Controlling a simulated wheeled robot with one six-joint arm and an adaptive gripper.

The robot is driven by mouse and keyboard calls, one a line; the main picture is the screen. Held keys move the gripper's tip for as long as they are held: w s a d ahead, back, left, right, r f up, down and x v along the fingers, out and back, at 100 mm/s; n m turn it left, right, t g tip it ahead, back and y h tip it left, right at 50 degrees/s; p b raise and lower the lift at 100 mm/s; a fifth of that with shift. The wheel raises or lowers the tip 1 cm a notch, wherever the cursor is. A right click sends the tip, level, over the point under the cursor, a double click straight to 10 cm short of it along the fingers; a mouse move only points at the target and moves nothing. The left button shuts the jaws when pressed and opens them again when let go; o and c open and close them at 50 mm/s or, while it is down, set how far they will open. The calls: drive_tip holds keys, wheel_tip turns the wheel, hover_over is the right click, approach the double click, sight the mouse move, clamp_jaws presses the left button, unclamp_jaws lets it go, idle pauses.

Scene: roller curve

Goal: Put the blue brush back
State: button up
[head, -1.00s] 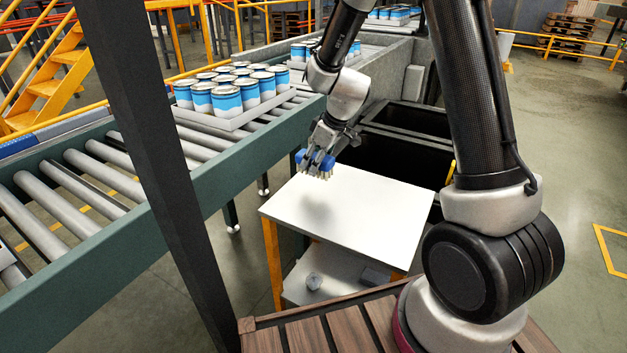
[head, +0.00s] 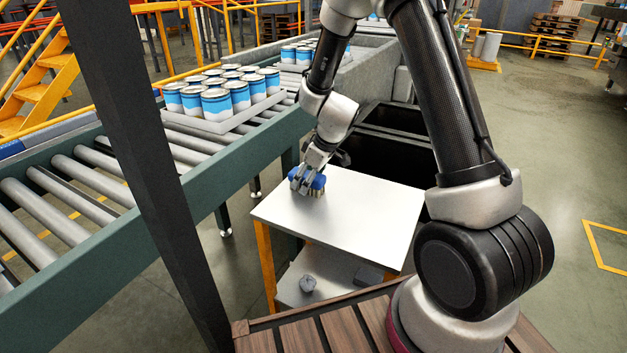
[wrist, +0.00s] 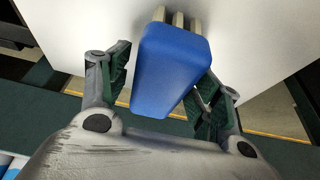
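The blue brush (head: 318,182) has a blue block body and pale bristles. In the head view it is at the far left part of the white tabletop (head: 345,220), bristles down, on or just above the surface. In the wrist view the blue brush (wrist: 172,68) lies between the two fingers. My gripper (head: 306,184) is around the brush from above. In the wrist view my gripper (wrist: 165,85) looks open: a strip of white shows between the left finger and the brush, and the right finger is close beside it. The bristle tips are partly hidden.
A roller conveyor (head: 75,185) with a tray of blue-and-white cans (head: 225,95) runs along the left. Black bins (head: 385,160) stand behind the table. A lower shelf (head: 325,290) holds small items. The front of the tabletop is clear.

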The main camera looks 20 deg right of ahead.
drive_tip(key=s+d+r+m, duration=0.1)
drive_tip(key=s+d+r, duration=0.2)
drive_tip(key=s+r, duration=0.35)
drive_tip(key=s+d+r+m, duration=0.1)
drive_tip(key=s+d+r, duration=0.15)
drive_tip(key=r, duration=0.65)
drive_tip(key=s+d+r+m, duration=0.1)
drive_tip(key=s+d+r, duration=0.1)
drive_tip(key=s+r, duration=0.4)
drive_tip(key=s+d+r+m+h, duration=0.1)
drive_tip(key=s+d+r+m, duration=0.2)
drive_tip(key=s, duration=0.5)
drive_tip(key=s+d+r+m+t+h, duration=0.1)
drive_tip(key=s+d+r+m+h, duration=0.1)
drive_tip(key=s, duration=0.6)
drive_tip(key=shift+d+r+m, duration=0.5)
drive_tip(key=shift+d+r, duration=0.05)
drive_tip(key=shift+d, duration=0.65)
